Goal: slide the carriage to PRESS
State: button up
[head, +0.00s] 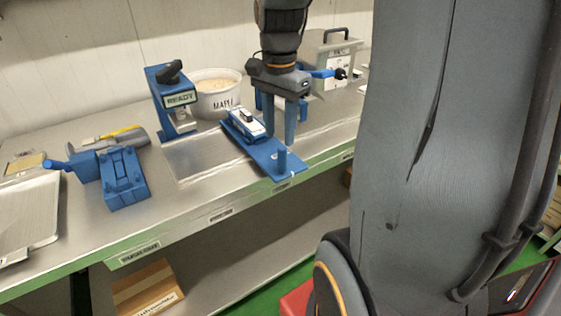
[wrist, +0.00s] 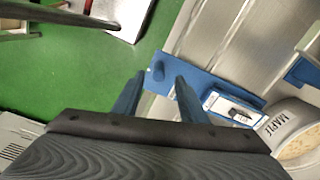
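The carriage (head: 243,120), a blue block with a white top plate and a dark part, sits on a blue rail plate (head: 262,155), toward its far end. My gripper (head: 280,138) points down, open and empty, just right of the carriage. The carriage (wrist: 232,106) lies right of the fingers. I cannot read a PRESS label.
A blue stand marked READY (head: 180,99) and a MAPLE pot (head: 217,103) stand behind the rail. A blue fixture (head: 124,180) is at the left. A grey box (head: 330,60) stands at the back right. The steel bench is clear left of the rail.

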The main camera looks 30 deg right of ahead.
aim_at(282, 148)
jog(key=shift+d+f+m, duration=0.1)
jog(key=shift+d+m, duration=0.25)
jog(key=shift+m, duration=0.05)
jog(key=shift+f, duration=0.25)
jog(key=shift+f+p, duration=0.5)
jog(key=shift+f, duration=3)
grip_shut()
